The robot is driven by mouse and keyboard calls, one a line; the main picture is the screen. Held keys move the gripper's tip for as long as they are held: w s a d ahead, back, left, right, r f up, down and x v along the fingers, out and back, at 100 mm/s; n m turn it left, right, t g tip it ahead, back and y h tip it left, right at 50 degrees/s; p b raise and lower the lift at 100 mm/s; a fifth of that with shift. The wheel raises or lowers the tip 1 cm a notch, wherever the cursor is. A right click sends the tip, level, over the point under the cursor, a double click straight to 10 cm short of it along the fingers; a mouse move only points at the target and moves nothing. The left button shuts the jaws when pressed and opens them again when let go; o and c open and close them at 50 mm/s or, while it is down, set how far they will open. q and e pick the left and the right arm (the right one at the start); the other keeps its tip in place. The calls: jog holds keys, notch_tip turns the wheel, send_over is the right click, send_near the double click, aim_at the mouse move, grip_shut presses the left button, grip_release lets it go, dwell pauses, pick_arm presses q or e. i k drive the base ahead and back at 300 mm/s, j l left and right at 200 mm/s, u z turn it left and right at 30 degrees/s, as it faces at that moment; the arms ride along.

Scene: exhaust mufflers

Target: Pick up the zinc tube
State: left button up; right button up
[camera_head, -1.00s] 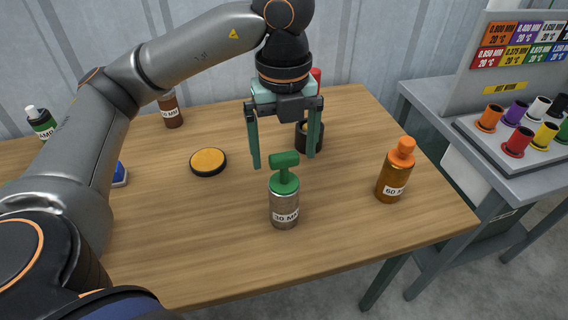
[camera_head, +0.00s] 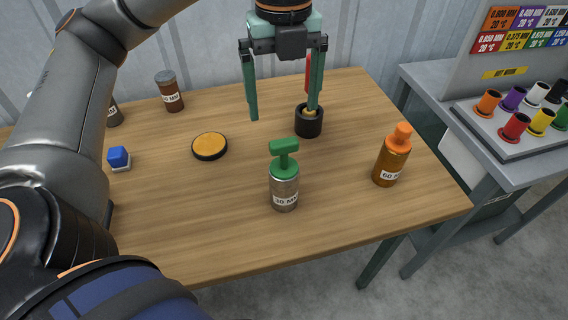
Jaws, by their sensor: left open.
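A grey metallic canister (camera_head: 284,191) with a green T-shaped top and a "30 MM" label stands upright near the middle of the table; it may be the zinc tube, but no label names it so. My left gripper (camera_head: 284,112) is open and empty, fingers pointing down, above and behind the canister's green top. Its right finger passes in front of a black cup (camera_head: 309,127) holding something yellow and a red-handled item, partly hidden. An orange-brown bottle (camera_head: 391,159) labelled "60" stands to the right. My right gripper is not in view.
A yellow-topped black disc (camera_head: 210,146), a blue-topped small block (camera_head: 119,158) and a brown jar (camera_head: 169,93) stand on the wooden table (camera_head: 230,235). A grey side table with coloured spools (camera_head: 515,127) is at right. The table's front is clear.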

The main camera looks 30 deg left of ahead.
aim_at(283, 193)
jog(key=u, duration=1.05)
